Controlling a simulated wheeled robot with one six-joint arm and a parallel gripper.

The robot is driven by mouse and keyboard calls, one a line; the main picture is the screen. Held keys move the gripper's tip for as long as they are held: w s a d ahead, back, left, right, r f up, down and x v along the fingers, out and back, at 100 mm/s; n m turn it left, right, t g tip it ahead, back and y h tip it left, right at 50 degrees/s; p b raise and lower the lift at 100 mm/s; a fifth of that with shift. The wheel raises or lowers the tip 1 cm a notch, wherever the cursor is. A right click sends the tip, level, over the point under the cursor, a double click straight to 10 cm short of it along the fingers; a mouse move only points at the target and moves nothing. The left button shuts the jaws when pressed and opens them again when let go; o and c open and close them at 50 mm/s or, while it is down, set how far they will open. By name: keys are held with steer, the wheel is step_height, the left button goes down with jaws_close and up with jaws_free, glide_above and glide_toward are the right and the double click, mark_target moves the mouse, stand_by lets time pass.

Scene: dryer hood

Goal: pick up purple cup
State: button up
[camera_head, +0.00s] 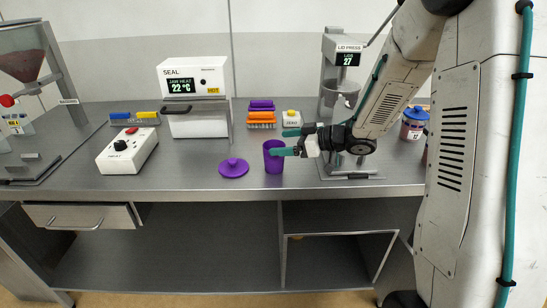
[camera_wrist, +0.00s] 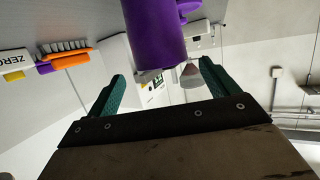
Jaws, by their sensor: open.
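The purple cup (camera_head: 273,157) stands upright near the front edge of the steel bench. A round purple lid with a knob (camera_head: 233,168) lies flat to its left. My gripper (camera_head: 288,142) is open, its teal fingers pointing left at the upper right of the cup. The nearer finger overlaps the cup's right edge in the head view; I cannot tell if it touches. In the wrist view the cup (camera_wrist: 153,32) lies beyond the open fingers (camera_wrist: 162,72), roughly in line with the gap, and nothing is held.
A white sealer (camera_head: 195,95) and a white control box (camera_head: 128,151) stand to the left. Orange and purple brushes (camera_head: 261,118) and a small white ZERO box (camera_head: 291,118) are behind the cup. A lid press (camera_head: 342,85) stands behind my arm. A blue-lidded jar (camera_head: 414,122) is at right.

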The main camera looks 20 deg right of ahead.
mark_target(269, 144)
steer(key=x, duration=0.2)
steer(key=f+x, duration=0.1)
steer(key=x, duration=0.1)
steer(key=shift+a+f, duration=0.1)
steer(key=shift+a, duration=0.2)
steer(key=shift+w+a+f, duration=0.1)
steer(key=shift+w+a, duration=0.25)
steer(key=c, duration=1.1)
